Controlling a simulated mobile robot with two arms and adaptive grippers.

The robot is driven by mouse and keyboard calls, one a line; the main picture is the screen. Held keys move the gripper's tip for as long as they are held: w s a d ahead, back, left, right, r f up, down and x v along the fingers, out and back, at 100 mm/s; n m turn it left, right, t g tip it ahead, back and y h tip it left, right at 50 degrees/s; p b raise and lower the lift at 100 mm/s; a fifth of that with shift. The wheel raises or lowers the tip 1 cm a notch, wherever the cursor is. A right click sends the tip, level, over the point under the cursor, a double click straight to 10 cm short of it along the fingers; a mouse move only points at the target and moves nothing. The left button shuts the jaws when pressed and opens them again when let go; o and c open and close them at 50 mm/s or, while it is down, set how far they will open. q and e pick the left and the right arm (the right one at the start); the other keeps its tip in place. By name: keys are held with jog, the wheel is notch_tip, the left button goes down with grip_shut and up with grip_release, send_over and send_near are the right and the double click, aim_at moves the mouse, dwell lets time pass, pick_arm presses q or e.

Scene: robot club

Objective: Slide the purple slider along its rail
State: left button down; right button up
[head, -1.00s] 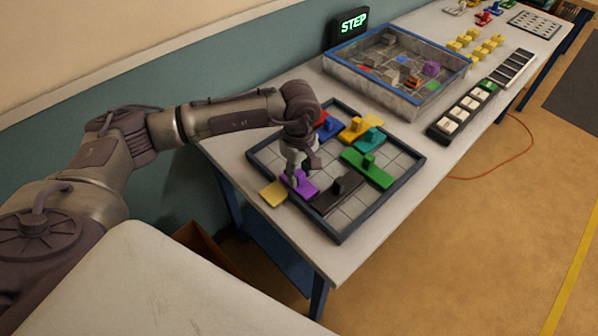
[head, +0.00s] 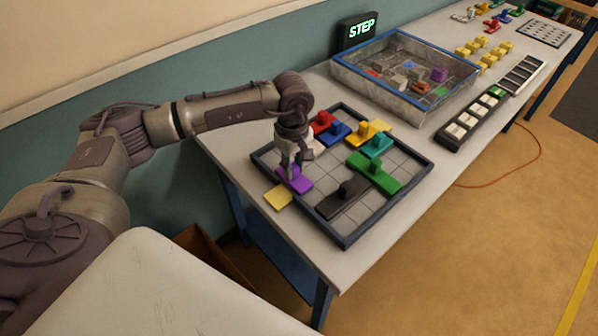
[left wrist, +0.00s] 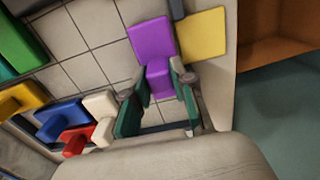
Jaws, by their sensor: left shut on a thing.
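The purple slider (head: 299,184) is on the tiled board (head: 389,214) near its left edge, close to the pale yellow square (head: 278,198). My left gripper (head: 291,174) points down over it and is shut on its raised knob. In the left wrist view the purple slider (left wrist: 151,40) shows its flat plate and its knob, with the fingers of my left gripper (left wrist: 158,94) on either side of the knob. The fingers hide part of the knob in the head view. My right gripper is not in view.
The black slider (head: 338,206) lies to the right of the purple one, with a gap between. White (head: 308,146), red (head: 320,123), blue (head: 334,134), yellow, teal and green (head: 371,178) sliders share the board. A clear-walled box (head: 392,104) stands behind it.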

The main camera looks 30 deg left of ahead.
pick_arm(q)
jog(key=shift+w+a+b, duration=0.4)
jog(key=shift+a, duration=0.7)
jog(key=shift+w+a+b, duration=0.35)
jog(key=shift+a+b, duration=0.05)
jog(key=shift+a, duration=0.75)
jog(key=shift+w+a+b, duration=0.4)
jog(key=shift+a, duration=0.7)
jog(key=c, duration=1.2)
grip_release()
jog(key=shift+c, duration=0.2)
notch_tip(320, 180, up, 7)
jog(key=p, duration=0.4)
jog(key=shift+d, duration=0.1)
